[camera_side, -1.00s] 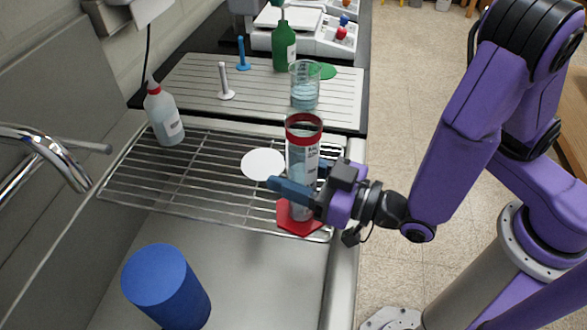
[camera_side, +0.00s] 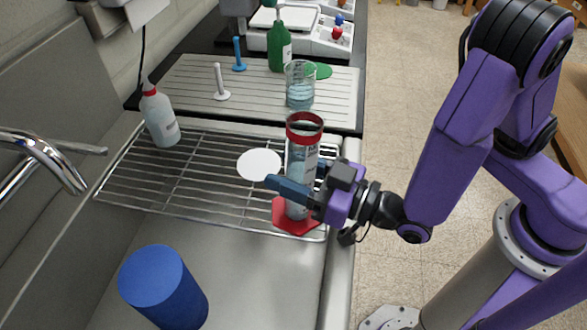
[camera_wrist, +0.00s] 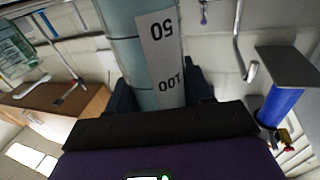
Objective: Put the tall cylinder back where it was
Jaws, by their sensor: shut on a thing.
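The tall cylinder (camera_side: 303,150) is clear, with a red rim, a printed scale and a red hexagonal base (camera_side: 292,218). It stands about upright over the right front part of the wire rack. My gripper (camera_side: 297,175) is shut around its lower half, coming from the right. In the wrist view the cylinder (camera_wrist: 150,50) fills the space between the dark fingers, with the marks 50 and 100 upside down. I cannot tell whether the base touches the rack. A flat white disc (camera_side: 260,164) lies on the rack just left of the cylinder.
The wire rack (camera_side: 200,180) spans the sink. A blue cylinder (camera_side: 165,285) stands in front, and a wash bottle (camera_side: 160,118) stands at the rack's left back. A beaker (camera_side: 300,88), a green bottle (camera_side: 279,50) and two small pegs stand on the ridged board (camera_side: 185,85) behind.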

